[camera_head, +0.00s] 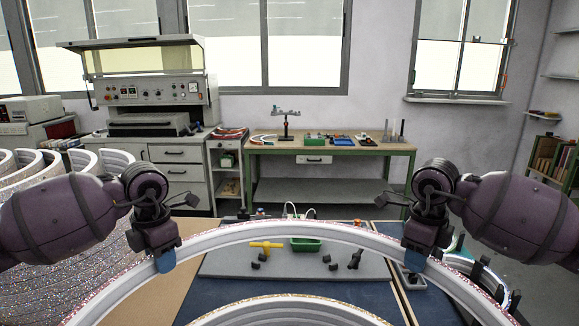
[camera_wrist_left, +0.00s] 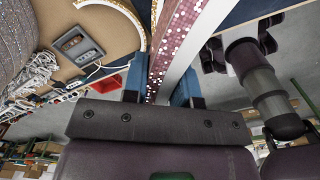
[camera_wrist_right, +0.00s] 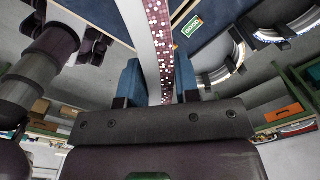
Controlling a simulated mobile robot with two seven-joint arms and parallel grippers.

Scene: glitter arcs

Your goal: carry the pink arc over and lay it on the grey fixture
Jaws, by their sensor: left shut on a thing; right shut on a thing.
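The pink arc (camera_head: 290,231) is a long curved white strip with a pink glitter edge, spanning the head view. My left gripper (camera_head: 165,261) is shut on its left part and my right gripper (camera_head: 414,260) on its right part. In the left wrist view its pink sequined side (camera_wrist_left: 178,45) runs between the blue fingers; the right wrist view shows the same side (camera_wrist_right: 160,40) between the other fingers. The grey fixture (camera_head: 215,265) appears to be the flat grey plate with small black blocks beyond and below the arc. The arc hides part of its surroundings.
Another arc (camera_head: 290,312) with a gold-glitter edge lies nearer, at the bottom. A yellow tool (camera_head: 266,245) and a green tray (camera_head: 306,244) are around the plate. Several arcs stand at far left (camera_head: 30,165). A workbench (camera_head: 330,147) stands against the back wall.

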